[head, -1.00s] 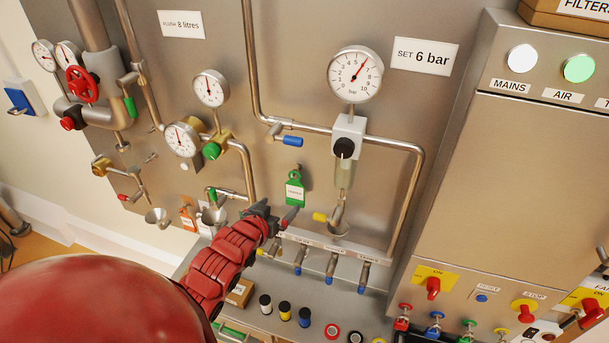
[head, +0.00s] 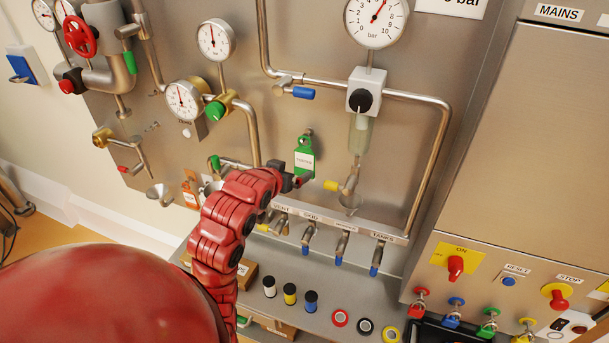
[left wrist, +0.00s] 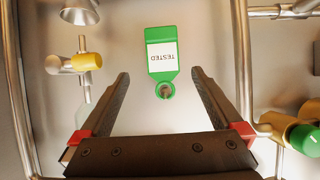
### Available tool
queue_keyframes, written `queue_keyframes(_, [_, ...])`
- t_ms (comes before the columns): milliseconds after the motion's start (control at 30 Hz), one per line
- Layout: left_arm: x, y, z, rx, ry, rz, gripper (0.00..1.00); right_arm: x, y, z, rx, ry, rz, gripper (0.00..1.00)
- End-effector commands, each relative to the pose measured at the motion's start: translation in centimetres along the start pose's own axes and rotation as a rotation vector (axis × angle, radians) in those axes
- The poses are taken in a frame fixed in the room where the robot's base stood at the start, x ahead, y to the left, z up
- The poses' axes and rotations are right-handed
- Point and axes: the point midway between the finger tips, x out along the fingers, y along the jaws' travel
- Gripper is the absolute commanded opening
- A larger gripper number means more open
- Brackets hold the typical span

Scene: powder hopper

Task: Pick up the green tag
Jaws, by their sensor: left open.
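The green tag (head: 304,158), with a white label reading TESTED, hangs from a small peg on the steel panel. In the left wrist view the tag (left wrist: 161,54) shows upside down, with the peg through its round eyelet. My left gripper (head: 298,181) is at the tag's lower left in the head view. In the left wrist view my left gripper (left wrist: 160,75) is open, one finger on each side of the tag's eyelet end. No contact with the tag shows. My right gripper is not in view.
A yellow-handled valve (head: 333,186) is close to the right of the tag. An orange tag (head: 190,188) hangs to the left. A row of blue-tipped levers (head: 341,246) is below. Pipes (head: 440,150) frame the panel. A green-knobbed regulator (head: 216,109) is at upper left.

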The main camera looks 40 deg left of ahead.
Motion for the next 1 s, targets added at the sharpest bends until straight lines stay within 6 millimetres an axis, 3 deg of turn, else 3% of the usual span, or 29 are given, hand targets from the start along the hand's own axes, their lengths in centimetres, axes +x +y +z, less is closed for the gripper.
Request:
queue_keyframes(33, [0.6,0.1,-0.3,0.002,-0.008,0.001,1.0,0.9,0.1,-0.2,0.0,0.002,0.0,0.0])
queue_keyframes(400, [5.9,0.0,-0.2,-0.001,-0.007,-0.001,1.0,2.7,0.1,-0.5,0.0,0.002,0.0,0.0])
queue_keyframes(667, [7.2,-0.1,-0.4,0.001,-0.003,-0.002,1.0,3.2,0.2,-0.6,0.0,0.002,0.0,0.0])
queue_keyframes(1000, [10.9,-0.3,-1.0,-0.001,-0.005,-0.001,1.0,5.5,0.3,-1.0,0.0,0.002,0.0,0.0])
